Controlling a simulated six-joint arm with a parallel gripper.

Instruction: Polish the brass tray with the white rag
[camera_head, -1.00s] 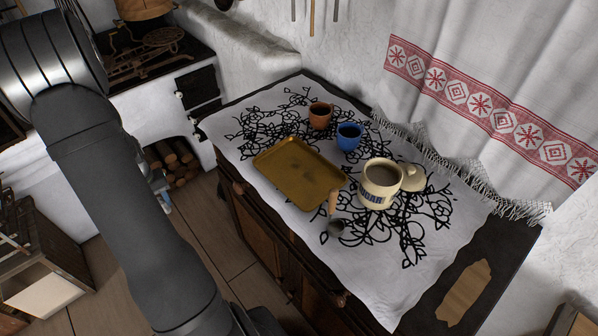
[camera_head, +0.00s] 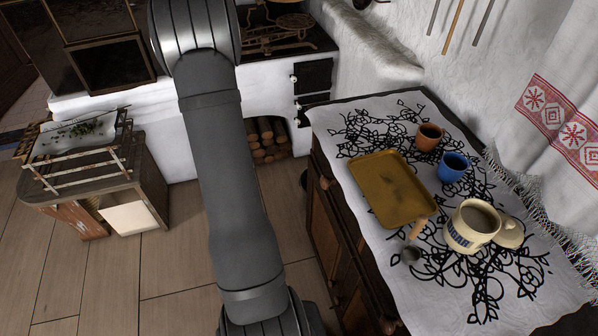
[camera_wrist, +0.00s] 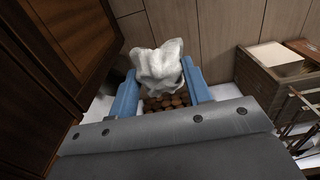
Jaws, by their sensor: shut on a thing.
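The brass tray (camera_head: 388,183) lies flat on the patterned cloth on the cabinet top, with dark smudges near its middle. The white rag (camera_wrist: 157,62) shows in the wrist view, crumpled between the two blue fingers of my gripper (camera_wrist: 160,88). My gripper is shut on the rag and holds it in the air, beside the dark wooden cabinet. In the head view my arm stands left of the cabinet, and the gripper and rag are hidden there.
A brown cup (camera_head: 429,137), a blue cup (camera_head: 453,168) and a cream mug (camera_head: 472,225) stand right of the tray. A wooden-handled tool (camera_head: 412,246) lies at its near corner. The cloth (camera_head: 389,109) covers most of the cabinet top. A crate and rack (camera_head: 124,190) stand at left.

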